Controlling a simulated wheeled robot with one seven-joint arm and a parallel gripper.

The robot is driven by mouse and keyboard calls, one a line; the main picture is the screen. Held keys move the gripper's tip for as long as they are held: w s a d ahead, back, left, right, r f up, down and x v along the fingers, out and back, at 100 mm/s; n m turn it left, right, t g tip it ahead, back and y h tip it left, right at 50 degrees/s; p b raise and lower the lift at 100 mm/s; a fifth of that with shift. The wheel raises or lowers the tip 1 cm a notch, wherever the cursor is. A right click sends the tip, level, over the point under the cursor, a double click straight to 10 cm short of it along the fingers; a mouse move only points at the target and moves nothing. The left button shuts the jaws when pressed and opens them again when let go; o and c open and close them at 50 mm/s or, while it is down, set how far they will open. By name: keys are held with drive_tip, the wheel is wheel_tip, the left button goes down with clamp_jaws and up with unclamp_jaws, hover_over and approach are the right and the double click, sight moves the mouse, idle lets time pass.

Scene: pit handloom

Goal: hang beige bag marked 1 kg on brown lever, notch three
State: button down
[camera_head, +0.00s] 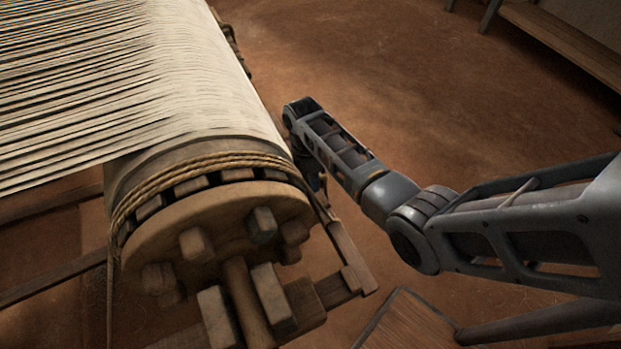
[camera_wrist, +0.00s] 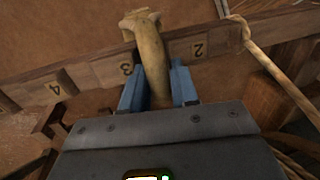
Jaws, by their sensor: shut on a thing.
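My gripper (camera_wrist: 158,88) has blue fingers, shut on the narrow part of a beige bag (camera_wrist: 150,48) in the wrist view. The bag's knobby top points away from the gripper; no weight mark shows on it. The brown lever (camera_wrist: 88,77) runs slantwise behind the bag, with number plates 4, 3 and 2 from left to right. The bag lies across the lever in the picture, just right of plate 3 (camera_wrist: 127,68). I cannot tell whether it touches the lever. In the head view the bag and fingers are not clearly visible behind my arm and the loom.
A rope (camera_wrist: 262,58) hangs at the lever's right in the wrist view. In the head view, the loom's beam end (camera_head: 225,215) with pegs and wound rope stands left of my arm, below stretched pale threads (camera_head: 80,80). Bare floor (camera_head: 370,60) lies beyond.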

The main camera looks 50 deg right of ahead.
drive_tip(key=c, duration=0.8)
unclamp_jaws()
drive_tip(key=shift+f, duration=0.1)
